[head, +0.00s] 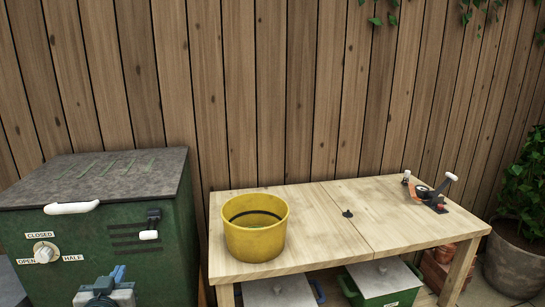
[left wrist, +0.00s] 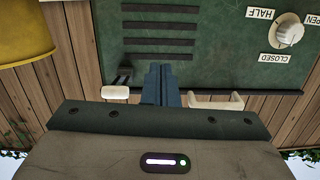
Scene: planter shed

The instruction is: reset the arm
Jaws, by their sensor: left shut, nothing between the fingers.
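My left gripper (head: 118,272) is low in the head view, in front of the green cabinet (head: 115,240). In the left wrist view its blue-grey fingers (left wrist: 161,85) are together with nothing between them, and the green panel with dark slots is beyond them. I cannot tell the exact gap to the panel. My right gripper is not in view.
The cabinet has a dial (head: 43,251) marked CLOSED, OPEN and HALF, a white lid handle (head: 72,207) and a small white-tipped lever (head: 149,235). A yellow pot (head: 256,240) and a tool (head: 433,192) stand on the wooden bench (head: 320,235). The bench middle is mostly clear.

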